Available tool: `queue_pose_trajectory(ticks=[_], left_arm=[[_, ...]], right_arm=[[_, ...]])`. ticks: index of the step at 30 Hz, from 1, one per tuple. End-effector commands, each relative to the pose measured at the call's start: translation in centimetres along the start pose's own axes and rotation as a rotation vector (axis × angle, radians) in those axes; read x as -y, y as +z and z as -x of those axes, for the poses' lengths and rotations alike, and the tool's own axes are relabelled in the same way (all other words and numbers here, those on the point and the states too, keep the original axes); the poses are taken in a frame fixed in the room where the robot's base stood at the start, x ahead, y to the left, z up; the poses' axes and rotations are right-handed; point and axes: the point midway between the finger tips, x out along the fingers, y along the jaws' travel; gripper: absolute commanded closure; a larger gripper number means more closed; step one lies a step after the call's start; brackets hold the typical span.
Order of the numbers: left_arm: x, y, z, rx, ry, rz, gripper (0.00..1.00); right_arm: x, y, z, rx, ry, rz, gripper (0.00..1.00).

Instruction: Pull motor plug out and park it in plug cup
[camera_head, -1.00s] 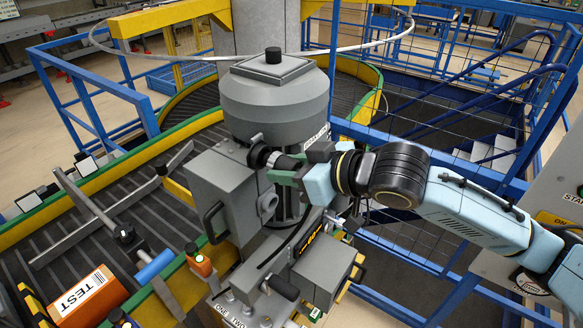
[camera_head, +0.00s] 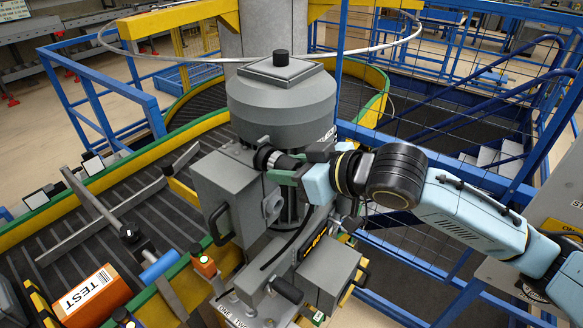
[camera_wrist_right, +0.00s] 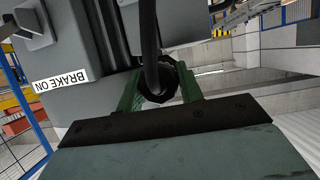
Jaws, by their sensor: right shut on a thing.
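The motor (camera_head: 281,105) is a large grey drum unit with a grey box (camera_head: 222,185) on its left. My right gripper (camera_head: 283,172) has its green fingers shut on the motor plug (camera_head: 288,162), a dark round piece beside the box. The plug lines up with a black ring socket (camera_head: 263,156) on the box and looks seated against it. In the right wrist view the plug (camera_wrist_right: 157,97) is a dark ring with a black cable, between the green fingers. A grey round cup-like fitting (camera_head: 272,207) sits below; I cannot tell if it is the plug cup. My left gripper is not in view.
A conveyor with yellow and green edges (camera_head: 110,165) curves behind and left. An orange TEST box (camera_head: 92,296) lies at lower left. Blue railings (camera_head: 450,110) stand behind my right arm. A grey block with a handle (camera_head: 328,275) stands below the motor. A BRAKE ON label (camera_wrist_right: 61,82) shows close by.

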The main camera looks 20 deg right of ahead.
Motion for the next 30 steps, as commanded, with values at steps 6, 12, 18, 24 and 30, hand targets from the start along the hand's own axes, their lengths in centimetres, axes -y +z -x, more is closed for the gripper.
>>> queue_pose_trajectory(ticks=[6, 12, 18, 24, 30], left_arm=[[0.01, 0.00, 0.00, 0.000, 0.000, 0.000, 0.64], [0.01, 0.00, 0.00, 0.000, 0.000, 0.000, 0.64], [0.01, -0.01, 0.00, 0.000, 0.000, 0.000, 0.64], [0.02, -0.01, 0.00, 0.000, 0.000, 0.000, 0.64], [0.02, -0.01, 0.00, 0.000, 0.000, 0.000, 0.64]], right_arm=[[-0.03, -0.08, -0.25, 0.000, 0.000, -0.001, 0.80], [-0.03, -0.16, -0.60, 0.000, 0.000, -0.001, 0.80], [-0.03, -0.15, -0.58, 0.000, 0.000, 0.000, 0.49], [-0.03, -0.14, -0.57, 0.000, 0.000, 0.000, 0.38], [-0.06, -0.17, -0.48, 0.001, 0.000, 0.001, 0.38]])
